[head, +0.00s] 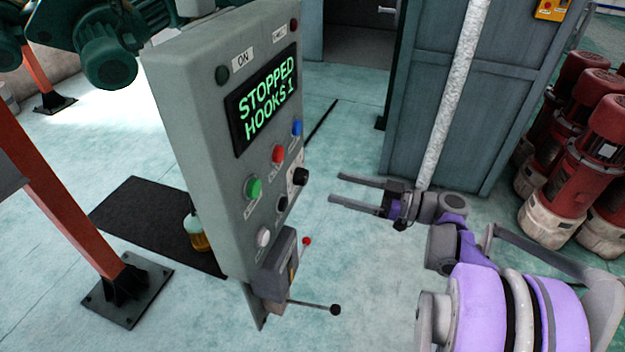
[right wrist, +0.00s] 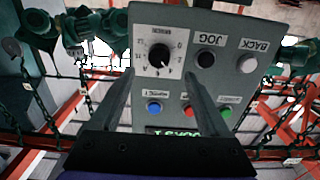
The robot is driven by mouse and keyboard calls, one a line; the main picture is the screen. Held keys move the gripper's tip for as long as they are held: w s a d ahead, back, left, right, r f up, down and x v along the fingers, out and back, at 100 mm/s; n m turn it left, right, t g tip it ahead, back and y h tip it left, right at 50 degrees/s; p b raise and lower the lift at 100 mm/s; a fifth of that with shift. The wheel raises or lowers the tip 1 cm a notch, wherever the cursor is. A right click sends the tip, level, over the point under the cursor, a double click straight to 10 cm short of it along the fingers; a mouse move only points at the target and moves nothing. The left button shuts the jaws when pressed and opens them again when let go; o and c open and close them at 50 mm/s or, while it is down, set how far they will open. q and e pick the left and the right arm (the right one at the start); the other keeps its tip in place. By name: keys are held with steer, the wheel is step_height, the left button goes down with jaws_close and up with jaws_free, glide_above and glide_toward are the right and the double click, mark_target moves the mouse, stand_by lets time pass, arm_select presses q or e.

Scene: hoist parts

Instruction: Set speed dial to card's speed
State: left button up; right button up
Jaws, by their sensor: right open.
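The speed dial (head: 300,176) is a black knob on a white scale plate at the right edge of the grey control panel (head: 190,110). In the right wrist view the dial (right wrist: 160,56) shows upside down between my fingers; its small numbers are too blurred to read surely. My right gripper (head: 336,189) is open and empty, to the right of the panel and apart from the dial, its fingers pointing at the panel. The panel screen (head: 267,100) reads "STOPPED HOOKS 1". I cannot make out a speed card. My left gripper is not in view.
Green (head: 253,188), red (head: 278,154) and blue (head: 297,128) buttons sit near the dial, with black (head: 283,203) and white (head: 263,237) ones below. A lever (head: 318,307) juts out at the panel's bottom. Red cylinders (head: 590,125) stand right.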

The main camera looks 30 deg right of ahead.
mark_target(307, 179)
steer(key=x, duration=0.8)
steer(key=shift+p, duration=0.4)
steer(key=shift+c, duration=0.2)
jaws_close()
